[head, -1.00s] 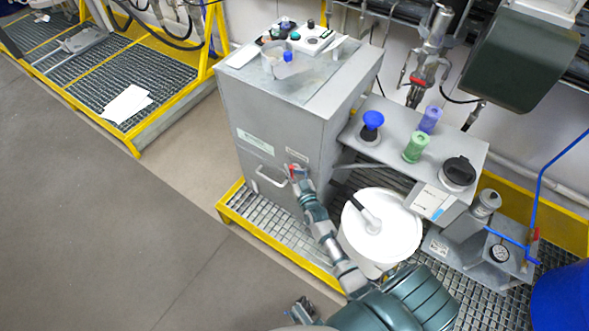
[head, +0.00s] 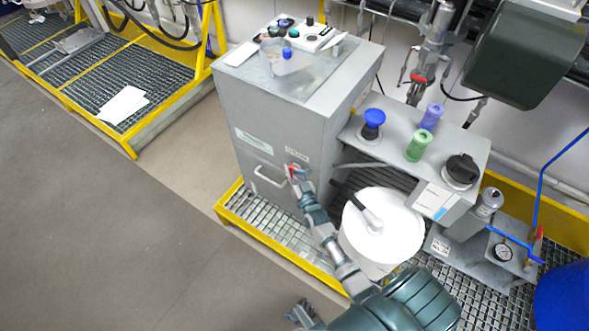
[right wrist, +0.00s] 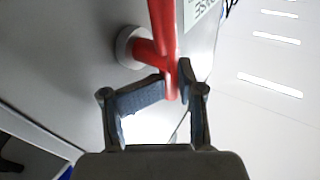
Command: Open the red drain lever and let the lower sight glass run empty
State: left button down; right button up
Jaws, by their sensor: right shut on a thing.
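The red lever (head: 292,168) sits on the front of the grey cabinet, near its right edge. In the right wrist view the lever (right wrist: 162,40) runs down from a round pale collar and its end lies between the fingers. My right gripper (head: 297,178) is shut on it; its blue-grey pads (right wrist: 172,88) are at the lever's end. A dark gripper-like part (head: 303,314), probably my left gripper, shows at the bottom edge; its jaws are too small to judge. I cannot make out a lower sight glass in either view.
The grey cabinet (head: 262,115) has a metal handle (head: 268,178) left of the lever. A white-lidded bucket (head: 385,222) stands right of my forearm. A grey bench (head: 385,148) holds blue, green and purple items. A yellow-edged grating (head: 238,205) lies below; the floor at left is clear.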

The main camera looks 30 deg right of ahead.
jog(key=shift+w+a+r, duration=0.2)
jog(key=shift+a, duration=0.25)
dwell(0.5)
jog(key=o, duration=0.6)
jog(key=shift+c, duration=0.2)
jog(key=shift+a, duration=0.1)
jog(key=shift+c, duration=0.4)
